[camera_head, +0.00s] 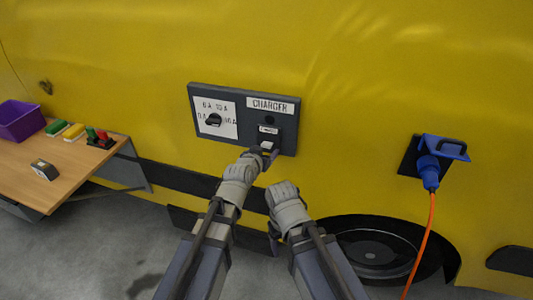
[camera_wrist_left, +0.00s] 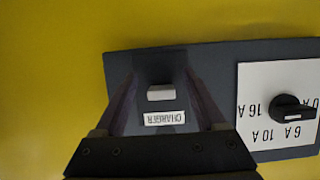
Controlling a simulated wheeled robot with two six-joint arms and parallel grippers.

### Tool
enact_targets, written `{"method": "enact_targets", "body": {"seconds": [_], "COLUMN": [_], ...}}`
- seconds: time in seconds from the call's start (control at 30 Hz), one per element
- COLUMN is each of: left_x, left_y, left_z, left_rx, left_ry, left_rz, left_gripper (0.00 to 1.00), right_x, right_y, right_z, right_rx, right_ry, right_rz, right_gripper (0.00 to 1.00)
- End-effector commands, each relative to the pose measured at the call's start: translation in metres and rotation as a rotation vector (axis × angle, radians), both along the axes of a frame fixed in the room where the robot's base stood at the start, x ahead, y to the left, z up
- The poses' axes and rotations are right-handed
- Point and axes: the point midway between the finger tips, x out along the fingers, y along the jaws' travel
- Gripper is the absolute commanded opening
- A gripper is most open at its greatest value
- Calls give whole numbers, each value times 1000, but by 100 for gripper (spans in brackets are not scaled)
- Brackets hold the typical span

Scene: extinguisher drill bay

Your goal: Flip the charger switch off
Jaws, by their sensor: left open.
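A dark grey charger panel (camera_head: 245,98) is fixed to the yellow vehicle side. The white charger switch (camera_head: 267,145) sits at its lower right, under a small label; it also shows in the left wrist view (camera_wrist_left: 161,92), where the label appears upside down. My left gripper (camera_head: 265,153) is at the panel's lower edge, right by the switch. In the left wrist view my left gripper (camera_wrist_left: 163,75) is open, one finger on each side of the switch, with visible gaps. Contact cannot be told. My right arm's wrist is in the head view; its fingers are not clearly visible.
A black rotary dial (camera_head: 214,119) on a white plate is left of the switch. A blue plug (camera_head: 428,172) with an orange cable is in a socket at right. A wooden table (camera_head: 75,165) with a purple bin (camera_head: 20,121) stands at left.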

Motion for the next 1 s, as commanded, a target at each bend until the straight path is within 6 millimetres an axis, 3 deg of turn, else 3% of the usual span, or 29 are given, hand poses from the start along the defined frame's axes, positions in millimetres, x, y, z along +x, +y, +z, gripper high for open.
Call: {"method": "enact_targets", "body": {"seconds": [0.3, 0.9, 1.0], "left_x": [4, 4, 4], "left_y": [-1, -1, -1], "left_z": [-2, -2, -2], "left_rx": [0, 0, 0], "left_ry": [0, 0, 0], "left_rz": [0, 0, 0], "left_gripper": [71, 4, 0], "right_x": [0, 0, 0], "right_y": [0, 0, 0], "right_z": [-2, -2, -2], "right_rx": [0, 0, 0], "right_ry": [0, 0, 0], "right_rz": [0, 0, 0], "right_gripper": [72, 72, 72]}}
